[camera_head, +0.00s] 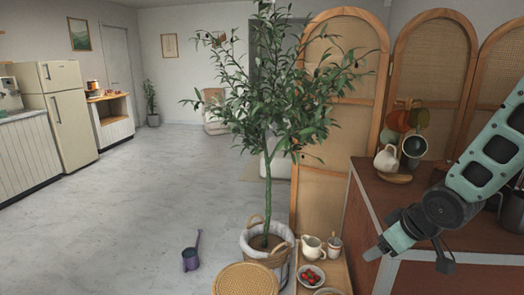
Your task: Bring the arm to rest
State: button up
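My arm (487,160) reaches in from the right edge, with teal and dark grey links slanting down to the left. My gripper (409,258) is at its lower end, in front of the brown cart (365,185). Part of the cart's top and front is hidden behind the arm.
A low wooden shelf (335,268) holds a jug, a cup and a bowl of red fruit. A potted tree (267,190) stands left; open floor (130,220) lies beyond.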

jog(key=s+a+r+n+g, duration=0.1)
jog(key=s+a+r+g, duration=0.2)
jog(key=s+a, duration=0.5)
jog(key=s+a+r+g, duration=0.3)
jog(key=s+a, duration=0.6)
jog(key=s, duration=0.6)
jog(key=shift+s+a+n+h, duration=0.15)
jog(key=shift+s+n+h, duration=0.2)
jog(key=shift+n+h, duration=0.05)
